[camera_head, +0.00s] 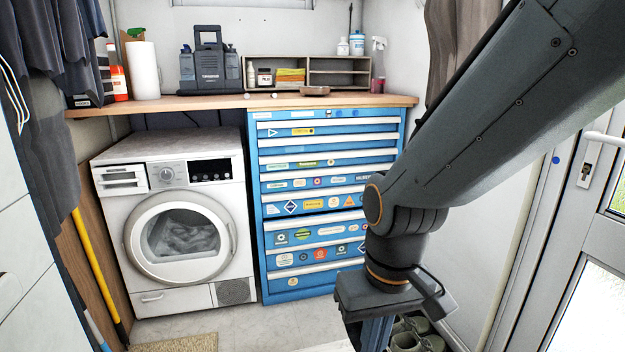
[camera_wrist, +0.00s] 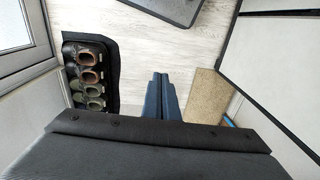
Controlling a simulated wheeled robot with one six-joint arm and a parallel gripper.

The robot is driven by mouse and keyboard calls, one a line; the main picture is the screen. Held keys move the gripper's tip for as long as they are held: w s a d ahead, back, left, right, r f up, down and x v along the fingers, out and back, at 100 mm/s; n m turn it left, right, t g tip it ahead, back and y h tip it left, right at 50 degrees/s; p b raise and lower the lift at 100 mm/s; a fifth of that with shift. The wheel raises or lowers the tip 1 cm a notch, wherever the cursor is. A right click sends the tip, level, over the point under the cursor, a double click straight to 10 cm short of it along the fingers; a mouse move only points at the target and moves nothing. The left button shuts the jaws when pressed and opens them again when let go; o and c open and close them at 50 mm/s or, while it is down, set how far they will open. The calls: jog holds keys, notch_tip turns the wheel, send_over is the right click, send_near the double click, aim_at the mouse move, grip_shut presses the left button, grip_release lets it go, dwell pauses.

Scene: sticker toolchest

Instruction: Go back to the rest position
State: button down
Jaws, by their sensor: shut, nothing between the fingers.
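My gripper (camera_wrist: 162,92) points down at the floor in the wrist view, its two blue fingers together and empty. In the head view my gripper (camera_head: 376,335) hangs at the bottom, right of the middle, and its fingertips are cut off by the picture edge. My dark grey arm comes in from the upper right. The gripper is in front of the lower right part of the blue tool chest (camera_head: 325,228), apart from it as far as I can tell. The chest's stickered drawers look closed, and my arm hides its right edge.
A white washing machine (camera_head: 182,228) stands left of the chest under a wooden counter (camera_head: 215,103). A glazed door (camera_head: 590,230) is at the right. Shoes on a dark mat (camera_wrist: 110,101) lie left of my fingers in the wrist view.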

jog(key=s+d+r+m+p, duration=0.2)
jog(key=d+r+p, duration=0.8)
jog(key=p, duration=0.5)
notch_tip(320, 180, up, 2)
jog(key=shift+s+d+r+m+h, duration=0.15)
jog(key=shift+s+r+m+h, duration=0.05)
jog(key=shift+m+h, duration=0.2)
